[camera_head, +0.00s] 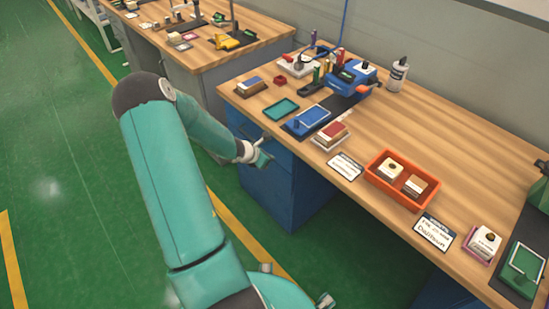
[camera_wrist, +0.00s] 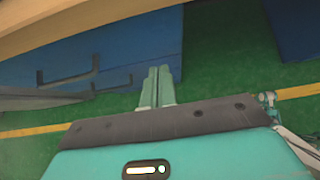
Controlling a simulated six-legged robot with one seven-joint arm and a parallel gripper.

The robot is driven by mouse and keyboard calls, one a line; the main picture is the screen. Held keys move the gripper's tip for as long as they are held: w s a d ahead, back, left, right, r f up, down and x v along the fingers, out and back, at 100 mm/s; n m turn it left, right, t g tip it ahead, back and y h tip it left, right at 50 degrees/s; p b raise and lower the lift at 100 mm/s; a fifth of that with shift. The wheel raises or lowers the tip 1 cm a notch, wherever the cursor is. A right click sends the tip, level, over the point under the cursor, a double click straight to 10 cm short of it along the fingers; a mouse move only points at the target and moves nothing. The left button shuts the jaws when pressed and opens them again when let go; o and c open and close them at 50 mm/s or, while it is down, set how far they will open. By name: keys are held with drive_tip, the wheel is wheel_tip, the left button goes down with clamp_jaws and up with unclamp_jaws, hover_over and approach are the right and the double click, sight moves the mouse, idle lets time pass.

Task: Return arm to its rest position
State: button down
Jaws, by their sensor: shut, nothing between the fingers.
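My gripper (camera_head: 264,158) is out in front of the bench's left edge, below the tabletop and near the blue drawer cabinet (camera_head: 285,190). In the wrist view my gripper (camera_wrist: 158,72) shows two teal fingers side by side, shut with nothing between them. The blue cabinet (camera_wrist: 130,50) with dark handles is beyond the fingers in that view.
An orange tray (camera_head: 375,182) with two small blocks stands on the bench. A blue device (camera_head: 350,82), a white bottle (camera_head: 397,75) and a green tray (camera_head: 282,109) are farther back. A second bench (camera_head: 265,30) stands behind. Green floor (camera_head: 60,140) at left is clear.

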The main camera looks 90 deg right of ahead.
drive_tip(key=v, duration=0.7)
drive_tip(key=shift+w, duration=0.2)
drive_tip(key=w+a+r+m+t, duration=0.25)
drive_tip(key=w+a+r, duration=0.35)
drive_tip(key=w, duration=0.4)
drive_tip(key=w+a+r+m+t, duration=0.2)
drive_tip(key=w+a+r+m, duration=0.15)
drive_tip(key=w+r, duration=0.55)
drive_tip(key=w+a+r+m+t, duration=0.1)
drive_tip(key=w+a+r, duration=0.2)
drive_tip(key=w+a, duration=0.35)
drive_tip(key=w+a+r+m+t, duration=0.1)
drive_tip(key=w+a+r+t, duration=0.2)
drive_tip(key=a, duration=0.6)
drive_tip(key=s+a+r+t+y, duration=0.1)
drive_tip(key=a+r+y, duration=0.1)
drive_tip(key=a, duration=0.8)
drive_tip(key=s+a+r+t+y, duration=0.1)
drive_tip(key=a+r, duration=0.4)
drive_tip(key=a, duration=0.5)
drive_tip(key=s+a+r+m+t+y, duration=0.1)
drive_tip(key=a+r+y, duration=0.2)
drive_tip(key=a, duration=0.6)
drive_tip(key=shift+s+a+r, duration=0.2)
drive_tip(key=shift+a+r, duration=0.2)
drive_tip(key=shift+r, duration=0.05)
drive_tip(key=shift+t, duration=0.25)
